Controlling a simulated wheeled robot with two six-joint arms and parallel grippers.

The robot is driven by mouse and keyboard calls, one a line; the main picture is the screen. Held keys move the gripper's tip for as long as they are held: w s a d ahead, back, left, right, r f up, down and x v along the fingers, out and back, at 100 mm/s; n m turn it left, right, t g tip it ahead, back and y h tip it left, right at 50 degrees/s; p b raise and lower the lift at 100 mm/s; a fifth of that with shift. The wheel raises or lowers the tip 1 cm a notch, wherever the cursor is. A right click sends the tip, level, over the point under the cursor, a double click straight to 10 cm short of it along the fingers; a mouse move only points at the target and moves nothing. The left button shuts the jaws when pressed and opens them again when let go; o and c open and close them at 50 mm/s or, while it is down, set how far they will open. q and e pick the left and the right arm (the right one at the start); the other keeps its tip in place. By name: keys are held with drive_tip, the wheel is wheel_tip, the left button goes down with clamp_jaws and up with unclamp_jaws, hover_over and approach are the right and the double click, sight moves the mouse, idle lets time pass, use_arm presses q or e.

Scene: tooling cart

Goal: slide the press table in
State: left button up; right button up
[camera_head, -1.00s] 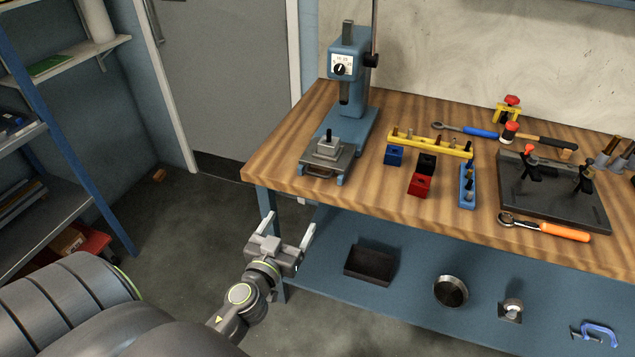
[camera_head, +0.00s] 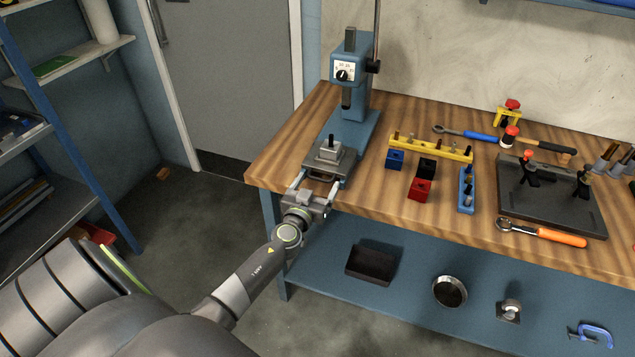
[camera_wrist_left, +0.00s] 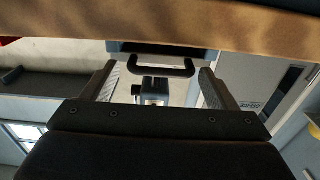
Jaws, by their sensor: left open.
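The blue press (camera_head: 351,75) stands at the left end of the wooden bench. Its grey sliding table (camera_head: 329,158) sits pulled toward the bench's front edge, with a stepped metal block (camera_head: 331,149) on it. A dark handle (camera_head: 322,177) is on the table's front; the handle also shows in the left wrist view (camera_wrist_left: 150,68). My left gripper (camera_head: 315,187) is open at the front of the table, with its fingers to either side of the handle. In the left wrist view the handle lies between the two fingertips, ahead of them, and nothing is gripped. My right gripper is not in view.
A yellow rack (camera_head: 430,147), blue and red blocks (camera_head: 420,188) and a blue holder (camera_head: 466,190) stand right of the press. A dark fixture plate (camera_head: 550,200) lies farther right. The lower shelf holds a black tray (camera_head: 370,264). Open floor lies left of the bench.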

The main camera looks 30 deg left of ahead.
use_arm(q)
drive_tip(key=shift+w+a, duration=0.1)
drive_tip(key=shift+w, duration=0.35)
